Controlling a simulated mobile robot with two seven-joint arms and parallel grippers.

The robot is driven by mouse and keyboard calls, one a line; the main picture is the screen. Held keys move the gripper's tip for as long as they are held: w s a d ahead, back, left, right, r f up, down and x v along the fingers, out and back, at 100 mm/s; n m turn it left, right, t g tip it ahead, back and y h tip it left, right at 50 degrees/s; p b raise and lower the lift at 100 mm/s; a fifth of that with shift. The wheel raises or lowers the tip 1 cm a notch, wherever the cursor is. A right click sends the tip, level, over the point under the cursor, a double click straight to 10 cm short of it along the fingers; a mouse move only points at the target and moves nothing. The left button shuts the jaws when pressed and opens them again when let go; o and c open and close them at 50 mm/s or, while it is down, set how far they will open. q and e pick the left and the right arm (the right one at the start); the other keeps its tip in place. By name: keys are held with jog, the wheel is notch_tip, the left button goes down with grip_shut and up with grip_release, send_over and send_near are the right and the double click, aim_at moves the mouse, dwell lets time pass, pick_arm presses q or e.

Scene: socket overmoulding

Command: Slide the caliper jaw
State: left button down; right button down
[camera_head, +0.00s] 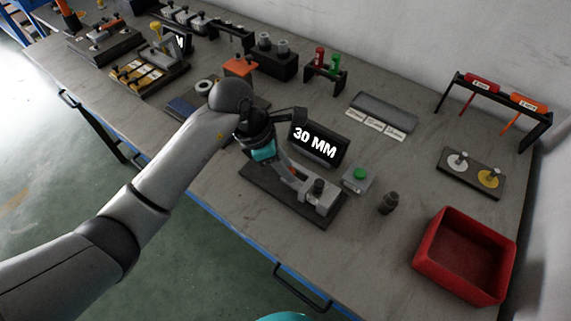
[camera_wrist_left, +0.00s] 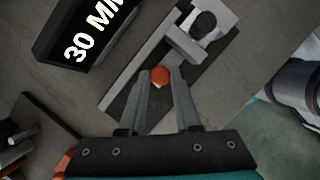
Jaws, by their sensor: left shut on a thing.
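The caliper (camera_head: 322,197) is a grey metal tool on a dark base plate (camera_head: 262,188), near the front edge of the bench. In the left wrist view, its pale beam (camera_wrist_left: 150,52) runs diagonally, with a dark round piece (camera_wrist_left: 204,24) at the far end. My left gripper (camera_head: 298,180) reaches down over the plate. In the wrist view, its fingertips (camera_wrist_left: 160,80) are shut on an orange knob (camera_wrist_left: 160,74) on the caliper. The gripper hides the jaw under the knob. My right gripper is not in view.
A black display (camera_head: 318,146) reading "30 MM" stands right behind the caliper. A grey box with a green button (camera_head: 358,178) and a small dark cylinder (camera_head: 388,203) sit to the right. A red bin (camera_head: 425,258) is at the front right.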

pick_arm(q)
jog(key=shift+w+a+b, duration=0.25)
jog(key=shift+w+a, duration=0.2)
jog(key=shift+a, duration=0.15)
jog(key=shift+w+a+b, duration=0.25)
jog(key=shift+w+a, duration=0.15)
jog(key=shift+a, duration=0.2)
jog(key=shift+w+a, duration=0.15)
jog(key=shift+a, duration=0.05)
jog(key=c, duration=0.6)
grip_release()
jog(key=shift+r, duration=0.1)
jog(key=p+v, duration=0.1)
jog(key=v, duration=1.4)
jog(key=shift+p, duration=0.3)
